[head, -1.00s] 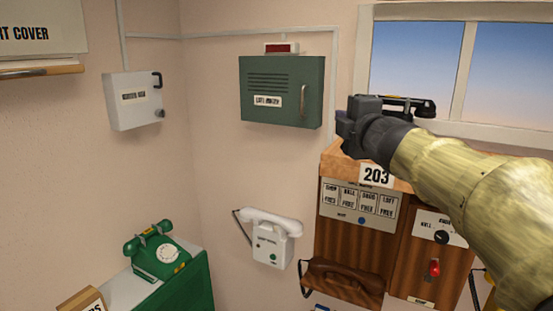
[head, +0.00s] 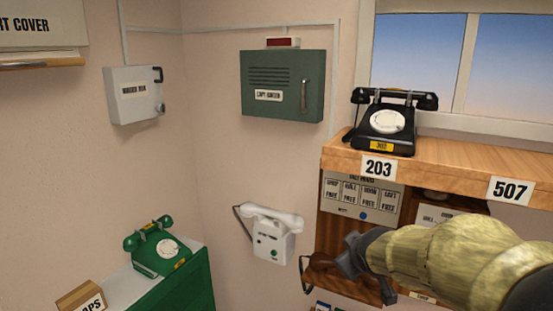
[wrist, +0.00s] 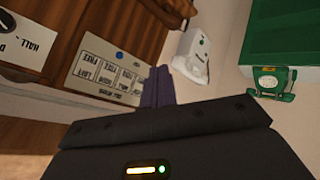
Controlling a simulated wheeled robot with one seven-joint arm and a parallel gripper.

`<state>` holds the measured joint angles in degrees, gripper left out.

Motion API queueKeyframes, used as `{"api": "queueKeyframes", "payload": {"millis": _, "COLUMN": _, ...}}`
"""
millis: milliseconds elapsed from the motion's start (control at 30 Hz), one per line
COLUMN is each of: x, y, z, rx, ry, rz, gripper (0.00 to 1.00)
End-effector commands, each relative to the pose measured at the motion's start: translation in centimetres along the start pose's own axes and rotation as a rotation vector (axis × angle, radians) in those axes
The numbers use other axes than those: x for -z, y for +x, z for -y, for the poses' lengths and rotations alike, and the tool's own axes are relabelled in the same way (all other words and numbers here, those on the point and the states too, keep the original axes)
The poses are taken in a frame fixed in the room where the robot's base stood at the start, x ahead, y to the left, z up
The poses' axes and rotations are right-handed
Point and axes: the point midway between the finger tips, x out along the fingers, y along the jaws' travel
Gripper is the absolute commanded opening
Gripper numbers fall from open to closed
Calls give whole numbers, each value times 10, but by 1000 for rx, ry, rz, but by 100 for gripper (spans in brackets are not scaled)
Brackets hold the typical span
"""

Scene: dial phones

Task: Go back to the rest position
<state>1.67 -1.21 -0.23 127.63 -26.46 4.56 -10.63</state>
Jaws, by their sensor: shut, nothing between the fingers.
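My gripper (head: 350,268) is at the lower right of the head view, low in front of the wooden wall unit (head: 331,232) and covering part of its brown handset (head: 322,262). Its fingers are together with nothing between them; they also show in the wrist view (wrist: 158,88). My arm reaches in from the right edge. I cannot tell whether the gripper touches the handset. A black dial phone (head: 388,122) stands on the shelf (head: 450,160) above label 203, its handset on its cradle.
A white wall phone (head: 270,233) hangs left of the wooden unit. A green dial phone (head: 158,248) stands on a green cabinet (head: 185,286) at lower left. A green wall box (head: 282,87) and a grey box (head: 135,95) are higher up. The wall between them is clear.

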Motion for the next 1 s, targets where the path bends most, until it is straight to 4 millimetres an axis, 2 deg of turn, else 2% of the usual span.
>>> {"api": "queueKeyframes", "payload": {"millis": 33, "x": -28, "y": 5, "z": 21, "rx": 41, "ry": 75, "rz": 73, "gripper": 0}}
{"api": "queueKeyframes", "payload": {"millis": 200, "x": -108, "y": 2, "z": 88, "rx": 160, "ry": 331, "rz": 320, "gripper": 0}}
{"api": "queueKeyframes", "payload": {"millis": 300, "x": -147, "y": -8, "z": 124, "rx": 212, "ry": 460, "rz": 459, "gripper": 0}}
{"api": "queueKeyframes", "payload": {"millis": 400, "x": -171, "y": -18, "z": 147, "rx": 243, "ry": 547, "rz": 554, "gripper": 0}}
{"api": "queueKeyframes", "payload": {"millis": 533, "x": -181, "y": -24, "z": 157, "rx": 255, "ry": 587, "rz": 597, "gripper": 0}}
{"api": "queueKeyframes", "payload": {"millis": 1000, "x": -180, "y": -24, "z": 156, "rx": 254, "ry": 585, "rz": 592, "gripper": 0}}
